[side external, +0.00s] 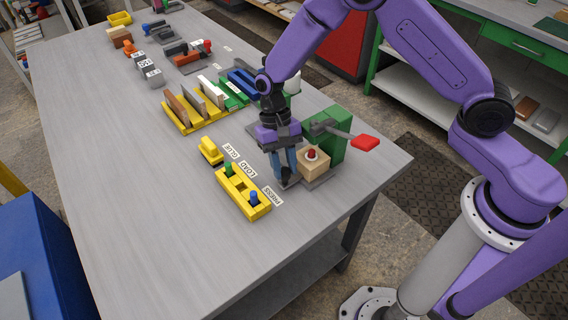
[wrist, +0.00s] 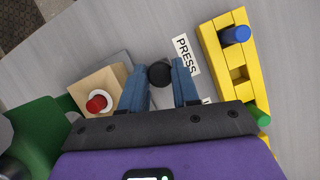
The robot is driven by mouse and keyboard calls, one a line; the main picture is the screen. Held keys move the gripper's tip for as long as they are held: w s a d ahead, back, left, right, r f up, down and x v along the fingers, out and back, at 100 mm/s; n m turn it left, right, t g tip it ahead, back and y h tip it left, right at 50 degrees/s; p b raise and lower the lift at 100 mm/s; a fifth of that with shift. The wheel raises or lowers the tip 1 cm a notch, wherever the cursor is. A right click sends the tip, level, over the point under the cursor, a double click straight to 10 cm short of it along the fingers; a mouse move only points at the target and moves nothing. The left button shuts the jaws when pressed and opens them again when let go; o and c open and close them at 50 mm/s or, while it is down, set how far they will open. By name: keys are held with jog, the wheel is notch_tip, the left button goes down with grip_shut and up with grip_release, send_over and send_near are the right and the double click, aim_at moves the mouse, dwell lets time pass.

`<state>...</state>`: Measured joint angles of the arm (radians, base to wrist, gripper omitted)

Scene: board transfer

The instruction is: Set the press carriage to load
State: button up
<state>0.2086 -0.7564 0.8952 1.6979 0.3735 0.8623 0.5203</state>
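The carriage carries a wooden block (side external: 313,164) with a white ring and a red knob, also seen in the wrist view (wrist: 88,88). It stands by the green press frame (side external: 326,128) with its red-tipped lever (side external: 365,142). A black knob (wrist: 160,74) is between my gripper's blue fingers and seems to touch both. My gripper (side external: 284,178) points down beside the block; it also shows in the wrist view (wrist: 160,80). The knob is beside the PRESS label (wrist: 186,55). The LOAD label (side external: 248,169) and GLUE label (side external: 231,150) lie farther along the table.
A yellow holder (side external: 258,210) with green and blue pegs lies just left of my gripper. Behind stand a yellow rack of boards (side external: 183,127), a green rack (side external: 232,100) and grey blocks (side external: 155,80). The table's left front is clear.

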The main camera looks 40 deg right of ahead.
grip_shut()
jog(key=shift+w, duration=5.55)
jog(key=o, duration=0.9)
grip_release()
jog(key=shift+r, duration=0.1)
jog(key=v, duration=1.7)
jog(key=shift+w, duration=0.15)
jog(key=shift+r, duration=0.1)
